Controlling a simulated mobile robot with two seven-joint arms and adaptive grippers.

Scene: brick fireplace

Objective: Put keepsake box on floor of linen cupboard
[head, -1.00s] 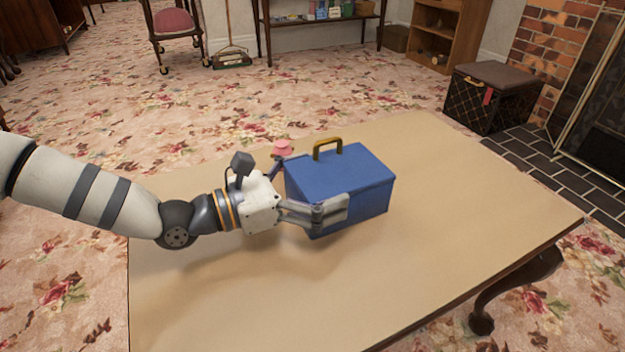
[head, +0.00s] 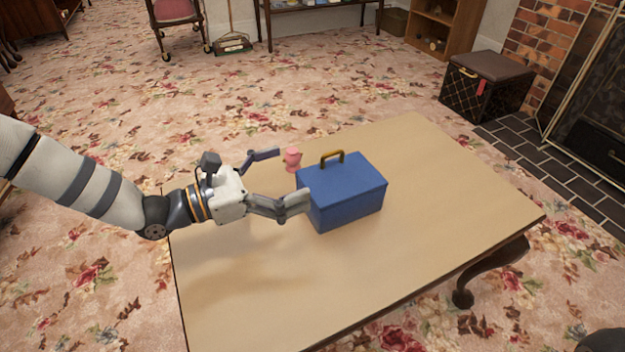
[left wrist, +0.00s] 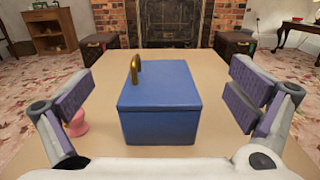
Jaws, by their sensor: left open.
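The blue box with a brass-coloured handle, which I take as the keepsake box (head: 345,195), stands upright on the tan tabletop. It also shows in the left wrist view (left wrist: 160,105), centred just beyond my fingers. My left gripper (head: 292,178) is open at the box's left end. Its near finger overlaps the box's corner in the head view; I cannot tell if it touches. The far finger is apart from the box. My right gripper is not in view. No linen cupboard can be made out for certain; an open wooden cabinet (head: 446,28) stands at the back.
A small pink cup-like object (head: 292,160) stands by the far finger, left of the box. The table (head: 440,210) is otherwise clear. A black padded-top chest (head: 487,85) stands before the brick fireplace. A chair (head: 178,15) and a side table (head: 318,8) are at the back.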

